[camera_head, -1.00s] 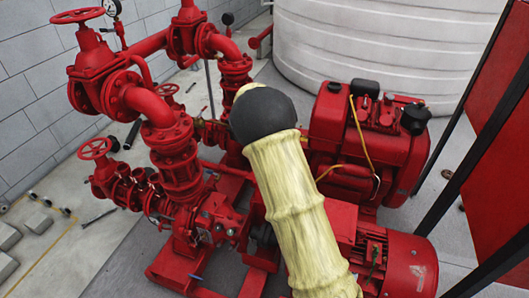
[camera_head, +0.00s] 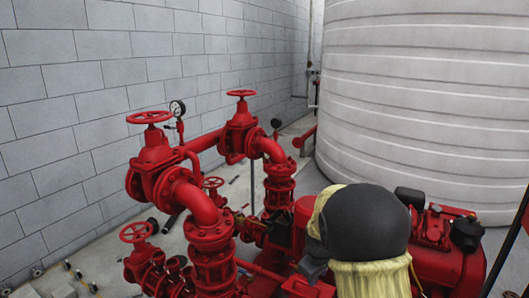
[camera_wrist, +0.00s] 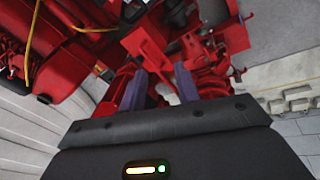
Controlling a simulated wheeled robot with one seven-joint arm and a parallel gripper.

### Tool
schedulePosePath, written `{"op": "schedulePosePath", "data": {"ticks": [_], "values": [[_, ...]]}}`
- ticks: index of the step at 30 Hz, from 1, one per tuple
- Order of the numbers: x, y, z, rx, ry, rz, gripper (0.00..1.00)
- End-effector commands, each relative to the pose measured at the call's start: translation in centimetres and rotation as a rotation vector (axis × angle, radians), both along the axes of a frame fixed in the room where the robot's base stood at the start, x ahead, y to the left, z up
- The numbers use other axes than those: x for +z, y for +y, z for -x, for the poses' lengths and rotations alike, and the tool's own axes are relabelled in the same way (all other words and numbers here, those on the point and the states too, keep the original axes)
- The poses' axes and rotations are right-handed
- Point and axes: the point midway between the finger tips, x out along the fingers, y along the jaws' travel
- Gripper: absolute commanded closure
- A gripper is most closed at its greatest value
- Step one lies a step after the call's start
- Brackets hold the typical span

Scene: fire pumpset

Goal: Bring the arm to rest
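My gripper (camera_wrist: 160,84) shows in the wrist view as two grey-purple fingers standing apart, with nothing between them. Beyond the fingers are red pump parts (camera_wrist: 215,60), and no contact with them shows. In the head view my arm, with a black rounded joint and a pale yellow sleeve, stands at the lower right of the middle. The gripper itself is out of the head view. The red pumpset (camera_head: 210,235) fills the lower middle, with handwheels (camera_head: 149,117) on top and a pressure gauge (camera_head: 177,108).
A large white ribbed tank (camera_head: 420,100) stands at the right behind the pumpset. A grey block wall (camera_head: 90,80) runs along the left. The red engine (camera_head: 440,255) is partly hidden behind my arm. Small grey blocks (camera_wrist: 295,98) lie on the floor.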

Motion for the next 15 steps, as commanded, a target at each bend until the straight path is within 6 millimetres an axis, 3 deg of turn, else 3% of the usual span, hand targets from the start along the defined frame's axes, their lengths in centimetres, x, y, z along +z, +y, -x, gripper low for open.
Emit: {"op": "schedulePosePath", "data": {"ticks": [1, 6, 12, 15], "values": [[1.6, -0.2, 2.2, -0.059, 0.001, -0.034, 0.68], [4.3, -0.3, 9.2, -0.268, 0.004, -0.13, 0.68], [6.5, -0.1, 17.6, -0.497, 0.008, -0.211, 0.68], [6.9, -0.1, 20.6, -0.576, 0.01, -0.231, 0.68]]}}
